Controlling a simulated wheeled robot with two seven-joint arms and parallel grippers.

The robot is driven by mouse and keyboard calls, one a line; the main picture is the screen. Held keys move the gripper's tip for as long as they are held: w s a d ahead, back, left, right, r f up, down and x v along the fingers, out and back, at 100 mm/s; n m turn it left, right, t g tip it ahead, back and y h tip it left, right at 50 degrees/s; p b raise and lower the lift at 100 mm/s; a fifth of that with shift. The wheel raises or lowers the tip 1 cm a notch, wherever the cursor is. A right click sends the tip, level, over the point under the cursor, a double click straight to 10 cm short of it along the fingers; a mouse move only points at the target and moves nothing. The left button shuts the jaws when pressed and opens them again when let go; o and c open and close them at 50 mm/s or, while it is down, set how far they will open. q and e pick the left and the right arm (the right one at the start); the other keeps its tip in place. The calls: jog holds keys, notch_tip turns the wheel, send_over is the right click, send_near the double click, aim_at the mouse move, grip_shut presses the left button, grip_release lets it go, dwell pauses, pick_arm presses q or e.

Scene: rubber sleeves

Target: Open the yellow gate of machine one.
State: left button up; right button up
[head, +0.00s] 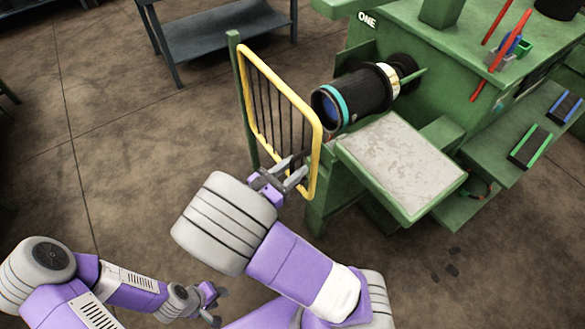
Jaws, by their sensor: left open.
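The yellow gate (279,76) is a yellow tube frame with dark upright bars, on a green post (240,101) at its left. It stands beside the front end of a black roller (354,97) with a teal ring. The gate belongs to the green machine marked ONE (402,38). My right gripper (295,171) is at the lower part of the gate, close to its near upright. Its grey fingers overlap the gate in the picture; I cannot tell whether they touch or grip it. My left gripper (217,303) is open and empty, low at the left, away from the gate.
A light-topped tray (401,166) sticks out from the machine right of the gate. Red and blue tools (507,45) stand on the machine top. A green shelf with dark blocks (530,146) is at the right. A grey table (222,31) stands behind. The floor left of the gate is clear.

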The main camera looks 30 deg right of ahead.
jog(key=shift+w+d, duration=0.1)
grip_shut()
dwell(0.3)
